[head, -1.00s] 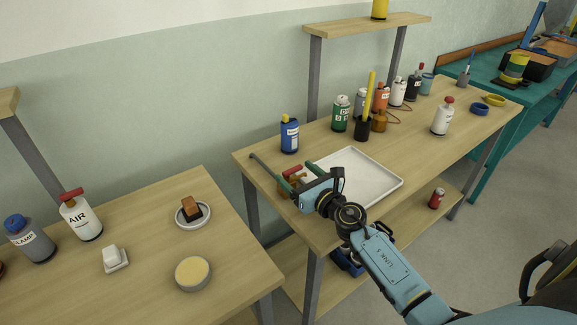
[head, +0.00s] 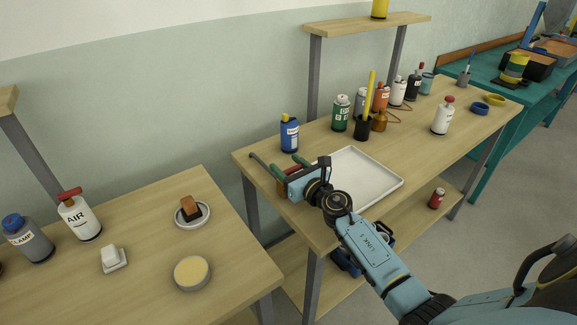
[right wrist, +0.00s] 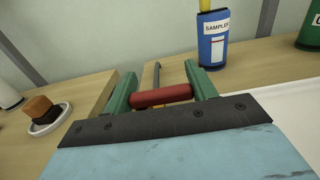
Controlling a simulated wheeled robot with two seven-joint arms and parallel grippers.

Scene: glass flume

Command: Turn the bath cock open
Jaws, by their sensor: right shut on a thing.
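The bath cock stands at the near left corner of the right-hand workbench. Its grey spout (head: 260,162) shows in the head view beside my gripper, which covers most of the rest. In the right wrist view its red handle (right wrist: 160,95) lies crosswise between the green fingers of my right gripper, with the grey spout (right wrist: 155,72) beyond. My right gripper (head: 290,167) is shut on the red handle; its fingers also show in the right wrist view (right wrist: 161,92). My left gripper is in neither view.
A blue sampler bottle (head: 289,134) stands just behind the cock. A white tray (head: 375,180) lies to its right, under my right arm. Several bottles stand further back. A gap separates this bench from the left bench (head: 130,265).

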